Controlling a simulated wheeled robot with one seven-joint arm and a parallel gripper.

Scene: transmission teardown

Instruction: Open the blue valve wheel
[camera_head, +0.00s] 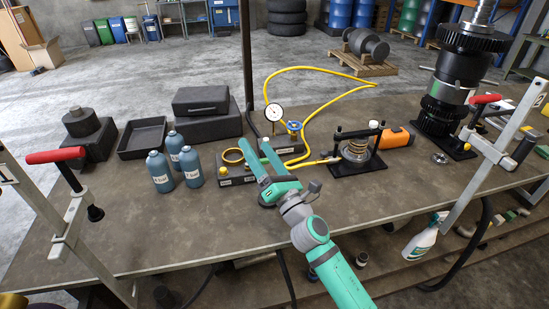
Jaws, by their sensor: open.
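The small blue valve wheel (294,126) sits on top of a fitting in the middle of the workbench (120,235). A round white dial gauge (274,112) stands just to its left. A yellow hose (335,71) loops up and around behind it. My teal gripper (254,144) is in front of the fitting, to the left of the wheel and lower in the picture. Its two fingers are apart with nothing between them. The gripper looks apart from the wheel. My gripper and arm hide part of the base under the fitting.
Blue bottles (160,171), a black tray (142,138) and dark boxes (206,112) stand on the left. A black press fixture (356,155) with an orange cylinder (397,137) is to the right. A tall black transmission (447,95) stands at far right.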

